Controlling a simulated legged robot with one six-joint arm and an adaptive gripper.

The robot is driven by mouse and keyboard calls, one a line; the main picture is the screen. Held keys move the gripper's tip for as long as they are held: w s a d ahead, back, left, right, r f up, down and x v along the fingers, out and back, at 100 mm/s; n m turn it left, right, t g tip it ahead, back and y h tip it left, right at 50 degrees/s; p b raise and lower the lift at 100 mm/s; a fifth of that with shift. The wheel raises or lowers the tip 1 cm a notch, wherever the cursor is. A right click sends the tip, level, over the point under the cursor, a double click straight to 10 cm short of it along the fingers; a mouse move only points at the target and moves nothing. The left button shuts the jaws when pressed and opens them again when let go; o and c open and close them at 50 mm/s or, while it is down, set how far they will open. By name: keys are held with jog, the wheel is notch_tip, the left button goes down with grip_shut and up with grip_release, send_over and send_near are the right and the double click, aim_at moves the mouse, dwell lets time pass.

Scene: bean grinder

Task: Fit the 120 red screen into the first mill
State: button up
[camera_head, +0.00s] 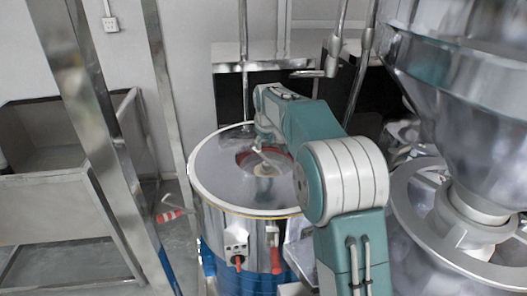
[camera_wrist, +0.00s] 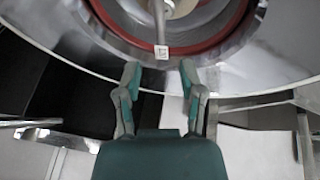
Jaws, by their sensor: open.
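The mill (camera_head: 222,178) is a round drum with a wide grey metal top and a pale rim. A red ring (camera_head: 243,158) lies around its central opening; it also shows at the top of the wrist view (camera_wrist: 205,47). I cannot tell whether this ring is the 120 red screen. A thin rod ending in a small white marked tag (camera_wrist: 162,52) runs over the ring; its mark is too small to read. My gripper (camera_wrist: 160,69) is open and empty, its teal fingertips either side of the tag's line and apart from it. In the head view my arm partly hides the opening.
A large metal hopper machine (camera_head: 465,100) stands close on the right. Steel posts (camera_head: 92,110) and a metal bin (camera_head: 45,205) stand left.

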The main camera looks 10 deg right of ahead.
jog(key=shift+v, duration=1.5)
jog(key=s+r+m, duration=0.2)
jog(key=s+r, duration=0.1)
jog(key=s, duration=1.2)
jog(key=s+r+m, duration=0.1)
jog(key=s+r, duration=0.2)
jog(key=s, duration=1.2)
jog(key=s+d+f+m, duration=0.1)
jog(key=s+f, duration=0.5)
jog(key=s, duration=0.6)
jog(key=shift+m+t, duration=0.3)
jog(key=shift+m, duration=0.2)
jog(key=shift+s, duration=0.1)
